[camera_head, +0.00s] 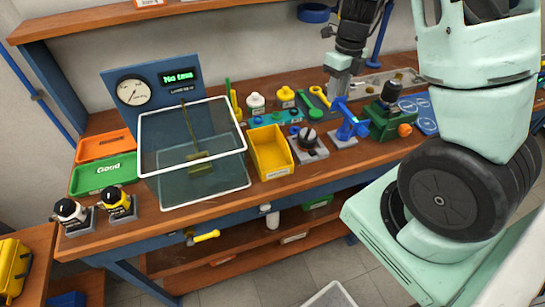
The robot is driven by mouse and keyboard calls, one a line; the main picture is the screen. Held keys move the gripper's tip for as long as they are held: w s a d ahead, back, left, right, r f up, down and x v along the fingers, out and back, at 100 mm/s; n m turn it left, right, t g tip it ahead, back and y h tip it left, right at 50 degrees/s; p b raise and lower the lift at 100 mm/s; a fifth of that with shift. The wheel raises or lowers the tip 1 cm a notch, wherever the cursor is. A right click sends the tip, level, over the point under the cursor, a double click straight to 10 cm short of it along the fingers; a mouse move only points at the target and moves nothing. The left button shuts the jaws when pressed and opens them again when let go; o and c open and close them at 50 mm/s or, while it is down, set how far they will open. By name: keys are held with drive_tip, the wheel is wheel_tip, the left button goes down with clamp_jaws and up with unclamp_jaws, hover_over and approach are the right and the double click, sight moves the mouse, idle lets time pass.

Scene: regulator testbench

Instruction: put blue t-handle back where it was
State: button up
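A blue handle-like piece (350,124), which may be the blue t-handle, stands on the bench right of centre, beside the green fixture (388,122). My gripper (338,97) points down just above and behind its upper end. I cannot tell whether they touch. The fingers are small and partly merge with the things behind them, so their opening is unclear. Smaller blue pieces lie on the teal tool holder (276,118) left of my gripper; their shapes are too small to tell.
A yellow bin (271,152) and a black-knobbed regulator (309,140) stand left of the blue piece. A clear-sided box (196,180), gauge panel (152,88), green tray (103,174) and orange tray (104,145) fill the left. Blue round-marked plates (418,115) lie at right.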

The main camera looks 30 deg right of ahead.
drive_tip(key=s+a+r+n+y, duration=0.1)
drive_tip(key=s+a+r+n, duration=0.1)
drive_tip(key=a+n, duration=0.9)
drive_tip(key=s+a+r+n, duration=0.2)
drive_tip(key=a+r+n, duration=0.1)
drive_tip(key=a+n, duration=0.75)
drive_tip(key=s+a+r+n+h, duration=0.1)
drive_tip(key=s+a+r+n, duration=0.2)
drive_tip(key=s+a+n, duration=1)
drive_tip(key=s+n, duration=0.1)
drive_tip(key=n, duration=0.6)
drive_tip(key=shift+s+a+n, duration=0.1)
drive_tip(key=shift+n, duration=0.15)
